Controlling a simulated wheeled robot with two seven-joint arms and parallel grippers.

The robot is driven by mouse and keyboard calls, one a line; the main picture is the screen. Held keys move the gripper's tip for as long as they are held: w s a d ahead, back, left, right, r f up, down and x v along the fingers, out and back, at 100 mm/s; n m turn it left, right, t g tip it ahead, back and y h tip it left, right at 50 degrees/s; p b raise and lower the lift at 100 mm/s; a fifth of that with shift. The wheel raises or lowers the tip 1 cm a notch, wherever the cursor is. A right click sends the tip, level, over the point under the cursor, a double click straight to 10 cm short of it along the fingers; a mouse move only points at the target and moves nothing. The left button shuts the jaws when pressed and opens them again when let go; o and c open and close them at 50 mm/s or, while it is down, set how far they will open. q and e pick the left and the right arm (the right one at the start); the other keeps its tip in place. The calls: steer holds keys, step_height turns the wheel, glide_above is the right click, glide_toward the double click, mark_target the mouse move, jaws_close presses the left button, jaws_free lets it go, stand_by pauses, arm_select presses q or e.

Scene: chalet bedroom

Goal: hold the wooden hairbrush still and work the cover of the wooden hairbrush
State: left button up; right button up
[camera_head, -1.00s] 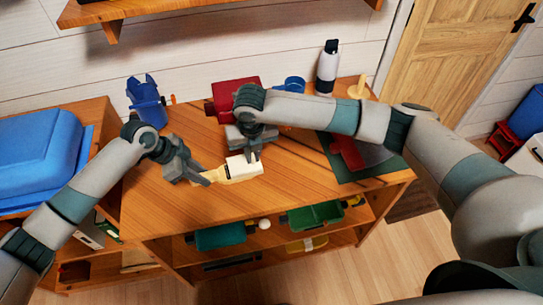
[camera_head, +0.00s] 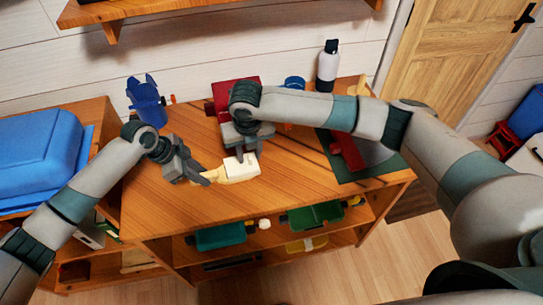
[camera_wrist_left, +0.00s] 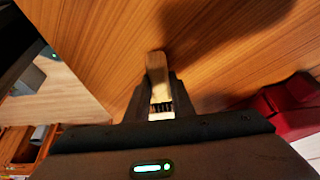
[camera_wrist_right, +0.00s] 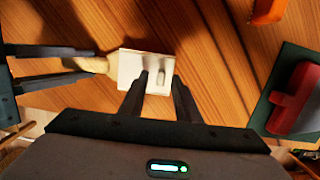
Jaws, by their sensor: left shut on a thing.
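The wooden hairbrush (camera_head: 213,175) is held level just above or on the table; I cannot tell which. My left gripper (camera_head: 203,178) is shut on its wooden handle. The white cover (camera_head: 241,167) is at the brush's right end. My right gripper (camera_head: 241,154) is over the cover, pointing down. In the right wrist view its fingers (camera_wrist_right: 160,78) are apart, on either side of a small raised tab on the white cover (camera_wrist_right: 131,68).
A red box (camera_head: 222,92) and a blue mug (camera_head: 294,83) stand behind the right gripper. A red item (camera_head: 346,153) lies on a dark green mat (camera_head: 385,172) to the right. A blue holder (camera_head: 145,102) stands back left. The table's front is clear.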

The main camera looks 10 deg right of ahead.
steer(key=shift+s+r, duration=0.2)
steer(key=shift+r, duration=0.95)
steer(key=shift+s+r, duration=0.15)
steer(key=shift+r, duration=0.95)
arm_select(q)
steer(key=o, duration=1)
steer(key=shift+o, duration=0.2)
steer(key=v, duration=1.2)
steer(key=shift+s+f, duration=0.1)
